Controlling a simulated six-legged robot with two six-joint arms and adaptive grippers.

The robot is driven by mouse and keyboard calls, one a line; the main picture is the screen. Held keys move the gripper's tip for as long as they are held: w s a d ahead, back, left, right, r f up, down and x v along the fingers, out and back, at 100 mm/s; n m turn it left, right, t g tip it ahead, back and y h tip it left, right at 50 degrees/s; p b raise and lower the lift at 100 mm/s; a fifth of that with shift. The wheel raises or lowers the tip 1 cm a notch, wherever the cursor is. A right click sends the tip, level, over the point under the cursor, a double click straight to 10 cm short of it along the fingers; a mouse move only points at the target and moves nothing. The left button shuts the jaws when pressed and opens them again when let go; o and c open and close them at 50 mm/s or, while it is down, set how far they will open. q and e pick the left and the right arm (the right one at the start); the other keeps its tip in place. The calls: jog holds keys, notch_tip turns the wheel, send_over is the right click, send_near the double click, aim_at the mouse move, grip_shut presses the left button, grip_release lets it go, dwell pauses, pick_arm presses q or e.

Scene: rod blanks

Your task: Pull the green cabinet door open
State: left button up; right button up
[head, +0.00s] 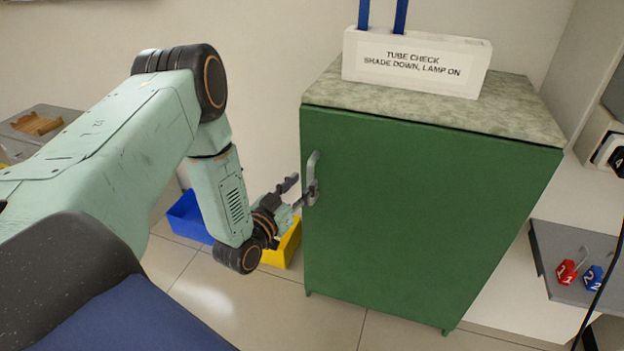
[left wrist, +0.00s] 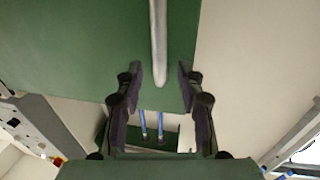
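The green cabinet door (head: 415,220) looks shut, flush with the cabinet front. Its grey bar handle (head: 313,180) stands upright near the door's left edge. My left gripper (head: 299,189) is at the handle, just left of its lower half. In the left wrist view my gripper (left wrist: 160,82) has its two dark fingers apart, and the lower end of the handle (left wrist: 158,45) shows between the fingertips with a gap on each side. The green door (left wrist: 80,50) also shows behind it. I cannot tell whether a finger touches the handle. My right gripper is not in view.
A white sign block (head: 417,62) with blue tubes stands on the cabinet's speckled top (head: 520,108). A blue bin (head: 188,217) and a yellow bin (head: 283,246) are on the floor behind my arm. Floor (head: 340,325) before the door is clear. A grey tray (head: 570,275) holds red and blue tags.

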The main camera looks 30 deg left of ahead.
aim_at(308, 178)
pick_arm(q)
jog(key=shift+w+a+b, duration=0.1)
jog(key=shift+w+b, duration=0.5)
jog(key=shift+w, duration=1.8)
grip_shut()
